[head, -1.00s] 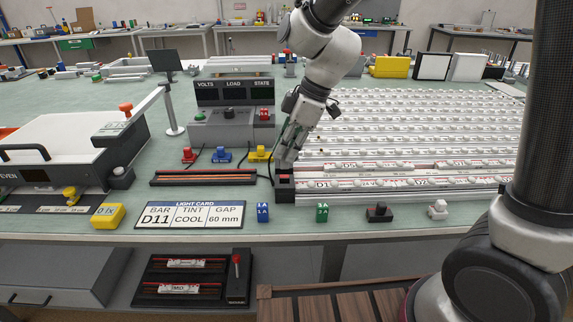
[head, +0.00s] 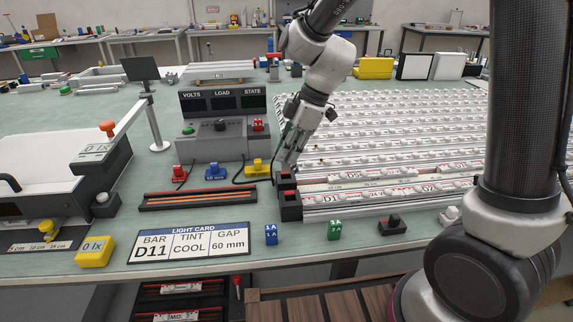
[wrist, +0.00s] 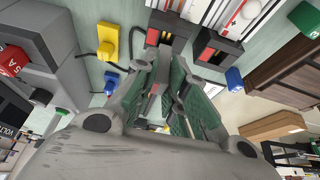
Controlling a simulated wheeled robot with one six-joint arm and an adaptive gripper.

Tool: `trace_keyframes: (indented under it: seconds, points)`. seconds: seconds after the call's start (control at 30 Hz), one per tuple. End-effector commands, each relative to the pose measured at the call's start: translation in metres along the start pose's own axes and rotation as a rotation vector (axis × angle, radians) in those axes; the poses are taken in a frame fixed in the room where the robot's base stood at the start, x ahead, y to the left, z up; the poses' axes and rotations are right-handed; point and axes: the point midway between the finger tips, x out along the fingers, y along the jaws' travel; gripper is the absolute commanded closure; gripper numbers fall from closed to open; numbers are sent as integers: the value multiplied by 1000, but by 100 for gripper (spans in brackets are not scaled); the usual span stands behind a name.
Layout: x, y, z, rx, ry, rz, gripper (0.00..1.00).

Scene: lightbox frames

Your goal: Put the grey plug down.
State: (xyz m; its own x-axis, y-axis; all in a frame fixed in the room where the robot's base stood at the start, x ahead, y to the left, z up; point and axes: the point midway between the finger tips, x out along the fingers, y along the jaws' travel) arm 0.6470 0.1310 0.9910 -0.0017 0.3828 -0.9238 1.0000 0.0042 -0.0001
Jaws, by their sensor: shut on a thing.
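My gripper (head: 286,162) is low over the bench, just behind a small black block (head: 290,208) with red inside, at the left end of the white bar rows. In the wrist view its green-padded fingers (wrist: 172,68) are shut on the grey plug (wrist: 157,88), which is small and mostly hidden between them. The fingertips point towards two black blocks with red slots, one at the top middle (wrist: 153,39) and one to its right (wrist: 208,57). I cannot tell whether the plug touches either block.
Yellow (head: 258,168), blue (head: 215,173) and red (head: 179,174) plugs stand before the grey meter box (head: 205,145). A black rail tray (head: 195,201) lies left of the block. Blue (head: 271,235), green (head: 334,230) and black (head: 391,226) pieces line the front edge.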

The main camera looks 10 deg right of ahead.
Motion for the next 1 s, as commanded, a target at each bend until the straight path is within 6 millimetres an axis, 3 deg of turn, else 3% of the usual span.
trace_keyframes:
  seconds: [0.3,0.63,0.67,0.77,1.0]
  points:
    - [35,0,15,2,-1,0,100]
    - [37,0,16,1,0,1,100]
    - [37,0,16,1,0,1,83]
    - [37,0,15,1,0,1,65]
    - [37,0,15,1,0,1,65]
